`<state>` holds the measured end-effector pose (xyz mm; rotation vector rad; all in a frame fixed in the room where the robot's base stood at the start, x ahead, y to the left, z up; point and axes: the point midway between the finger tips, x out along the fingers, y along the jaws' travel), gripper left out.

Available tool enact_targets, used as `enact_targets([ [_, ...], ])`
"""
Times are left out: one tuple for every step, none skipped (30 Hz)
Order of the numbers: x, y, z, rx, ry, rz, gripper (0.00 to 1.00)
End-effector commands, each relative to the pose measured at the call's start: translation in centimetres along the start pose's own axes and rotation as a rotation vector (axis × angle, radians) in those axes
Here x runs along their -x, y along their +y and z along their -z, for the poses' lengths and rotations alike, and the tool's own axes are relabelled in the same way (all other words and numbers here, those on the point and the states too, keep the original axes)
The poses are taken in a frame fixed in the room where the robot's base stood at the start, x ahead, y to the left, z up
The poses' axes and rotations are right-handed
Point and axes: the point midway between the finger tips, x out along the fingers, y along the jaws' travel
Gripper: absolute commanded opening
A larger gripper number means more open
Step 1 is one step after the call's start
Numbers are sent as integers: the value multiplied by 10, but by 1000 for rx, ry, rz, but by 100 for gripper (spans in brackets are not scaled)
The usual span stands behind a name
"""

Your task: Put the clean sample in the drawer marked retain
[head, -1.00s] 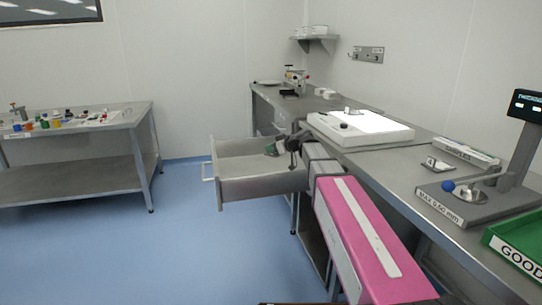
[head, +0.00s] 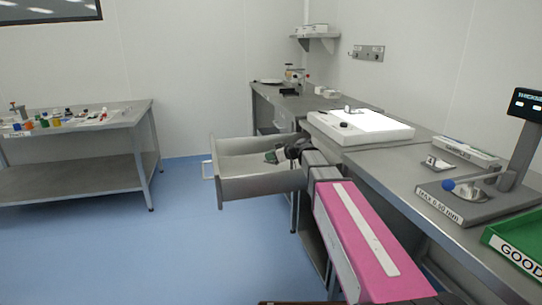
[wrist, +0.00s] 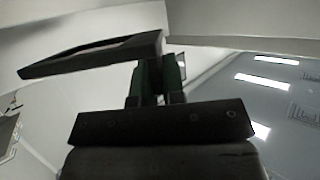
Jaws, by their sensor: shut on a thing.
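My gripper (head: 272,156) is over the open drawer (head: 240,189), near the drawer's right end, with its fingers pointing left. In the wrist view my gripper (wrist: 160,78) has dark green fingers shut on a thin, flat, dark-edged piece (wrist: 95,56), which sticks out to the left. I take this piece to be the sample; its face is seen nearly edge-on, so I cannot tell whether it is clean. In the head view the held piece is too small to make out. The drawer looks empty. No mark on its front is visible from here.
A light table (head: 368,127) stands on the right bench, with small items on it. Further front are a thickness gauge (head: 470,190), a samples-labelled box (head: 466,151) and a green GOOD tray (head: 520,243). A side table (head: 80,122) stands left. The floor between is clear.

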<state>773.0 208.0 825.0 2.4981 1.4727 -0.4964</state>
Motion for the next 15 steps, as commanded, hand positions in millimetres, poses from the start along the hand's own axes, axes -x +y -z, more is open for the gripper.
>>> enact_targets([
  [0, 0, 0, 0, 0, 0, 0],
  [0, 0, 0, 0, 0, 0, 13],
  [0, 0, 0, 0, 0, 0, 26],
  [0, 0, 0, 0, 0, 0, 36],
  [0, 0, 0, 0, 0, 0, 36],
  [0, 0, 0, 0, 0, 0, 36],
  [0, 0, 0, 0, 0, 0, 36],
  [0, 0, 0, 0, 0, 0, 36],
  [0, 0, 0, 0, 0, 0, 36],
  [0, 0, 0, 0, 0, 0, 36],
  [0, 0, 0, 0, 0, 0, 36],
  [0, 0, 0, 0, 0, 0, 36],
  [0, 0, 1, 0, 0, 0, 36],
  [0, 0, 1, 0, 1, 0, 36],
  [1, 0, 2, 0, 1, 0, 36],
])
